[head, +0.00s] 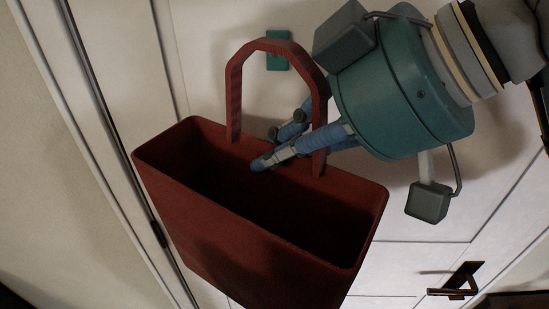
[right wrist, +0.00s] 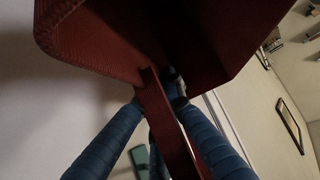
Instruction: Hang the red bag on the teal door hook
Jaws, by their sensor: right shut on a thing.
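The red bag (head: 260,255) hangs tilted in the head view, its open top facing me and its arched handle (head: 234,85) standing up. My right gripper (head: 266,150) comes in from the right and is shut on the right leg of the handle, just above the rim. The right wrist view shows the blue fingers (right wrist: 170,100) on both sides of the handle strip. The teal door hook (head: 278,62) is on the white door behind the handle, seen through the upper part of its arch. It looks apart from the handle. My left gripper is not in view.
The white door (head: 400,275) fills the background, with a dark door handle (head: 462,282) at lower right. The door frame and a pale wall (head: 50,170) are on the left. A dark rectangular frame (right wrist: 291,125) shows at right in the right wrist view.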

